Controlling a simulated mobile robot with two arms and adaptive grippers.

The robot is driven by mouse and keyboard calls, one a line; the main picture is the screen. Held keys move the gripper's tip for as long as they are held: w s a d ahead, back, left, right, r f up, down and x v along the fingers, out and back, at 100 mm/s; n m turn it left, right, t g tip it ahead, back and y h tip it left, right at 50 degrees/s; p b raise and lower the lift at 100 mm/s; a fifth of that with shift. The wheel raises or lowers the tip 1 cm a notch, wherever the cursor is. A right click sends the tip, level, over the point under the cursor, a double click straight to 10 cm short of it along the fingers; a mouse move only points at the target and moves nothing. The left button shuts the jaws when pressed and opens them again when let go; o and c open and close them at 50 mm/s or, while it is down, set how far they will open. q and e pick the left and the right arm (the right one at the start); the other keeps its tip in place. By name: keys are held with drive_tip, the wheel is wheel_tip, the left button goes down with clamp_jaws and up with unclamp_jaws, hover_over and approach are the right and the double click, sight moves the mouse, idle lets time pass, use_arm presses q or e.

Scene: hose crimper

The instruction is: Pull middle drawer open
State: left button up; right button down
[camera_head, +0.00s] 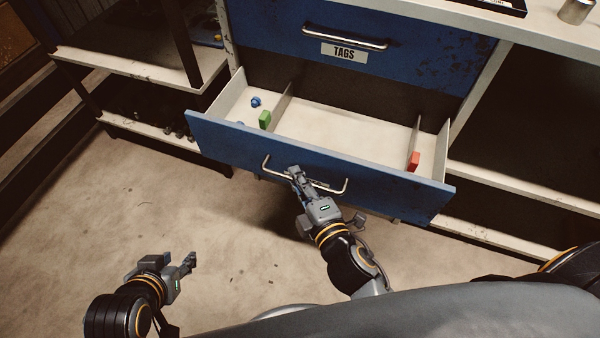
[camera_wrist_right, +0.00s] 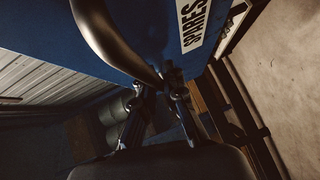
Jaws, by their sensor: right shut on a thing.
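The middle drawer (camera_head: 230,146) is blue-fronted and stands well out of the cabinet in the head view, its white inside showing. Its metal bar handle (camera_head: 337,190) runs across the front, and the handle also crosses the right wrist view (camera_wrist_right: 112,42). My right gripper (camera_head: 295,174) is shut on the left part of this handle; in the wrist view its fingers (camera_wrist_right: 160,88) meet at the bar.
Inside the drawer are dividers, a green block (camera_head: 265,119), a blue piece (camera_head: 255,102) and a red block (camera_head: 414,161). The shut TAGS drawer (camera_head: 270,28) is above. Shelves (camera_head: 125,62) flank the cabinet. The floor (camera_head: 100,215) at left is clear.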

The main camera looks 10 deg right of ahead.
drive_tip(key=c, duration=1.4)
unclamp_jaws()
drive_tip(key=shift+s, duration=0.1)
drive_tip(key=v, duration=1.2)
drive_tip(key=shift+f, duration=0.1)
